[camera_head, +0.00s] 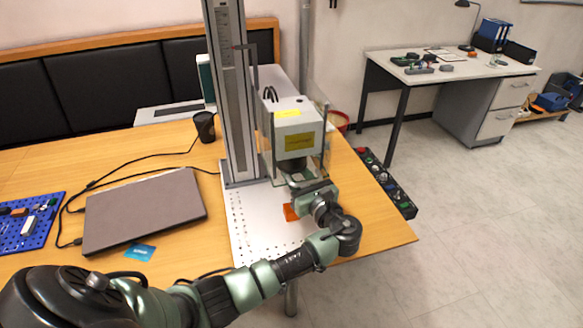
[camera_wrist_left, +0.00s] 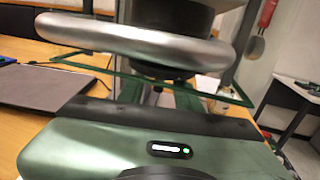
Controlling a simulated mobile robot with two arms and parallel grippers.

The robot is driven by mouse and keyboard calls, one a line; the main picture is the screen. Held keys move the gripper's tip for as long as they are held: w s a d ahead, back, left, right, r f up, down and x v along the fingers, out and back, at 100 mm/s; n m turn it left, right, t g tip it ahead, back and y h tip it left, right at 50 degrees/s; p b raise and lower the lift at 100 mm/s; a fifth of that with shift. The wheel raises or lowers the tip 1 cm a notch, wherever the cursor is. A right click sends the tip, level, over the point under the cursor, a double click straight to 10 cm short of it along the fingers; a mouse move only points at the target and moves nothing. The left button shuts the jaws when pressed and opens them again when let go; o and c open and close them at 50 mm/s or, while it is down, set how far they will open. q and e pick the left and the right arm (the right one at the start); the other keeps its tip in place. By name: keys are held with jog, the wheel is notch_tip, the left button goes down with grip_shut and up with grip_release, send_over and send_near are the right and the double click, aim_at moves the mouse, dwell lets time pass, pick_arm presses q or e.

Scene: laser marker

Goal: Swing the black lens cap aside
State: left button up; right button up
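The laser head is a grey-white box (camera_head: 296,128) with yellow labels, mounted on an upright column. Its black lens end (camera_head: 292,165) points down, just above my left gripper (camera_head: 300,184). I cannot separate the black lens cap from the lens in the head view. In the left wrist view, a black cylinder (camera_wrist_left: 175,14) and a dark round disc (camera_wrist_left: 163,70), perhaps the cap, show close ahead, partly hidden behind a silver rounded bar (camera_wrist_left: 130,40). My right gripper is not in view.
A metal base plate (camera_head: 262,228) with an orange piece (camera_head: 291,212) lies below the head. Clear shield panels flank the head. A closed laptop (camera_head: 143,210), blue pegboard (camera_head: 28,222) and black cup (camera_head: 205,126) are left on the wooden table (camera_head: 385,218).

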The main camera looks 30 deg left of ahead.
pick_arm(q)
jog(key=shift+x, duration=1.05)
grip_shut()
dwell(0.7)
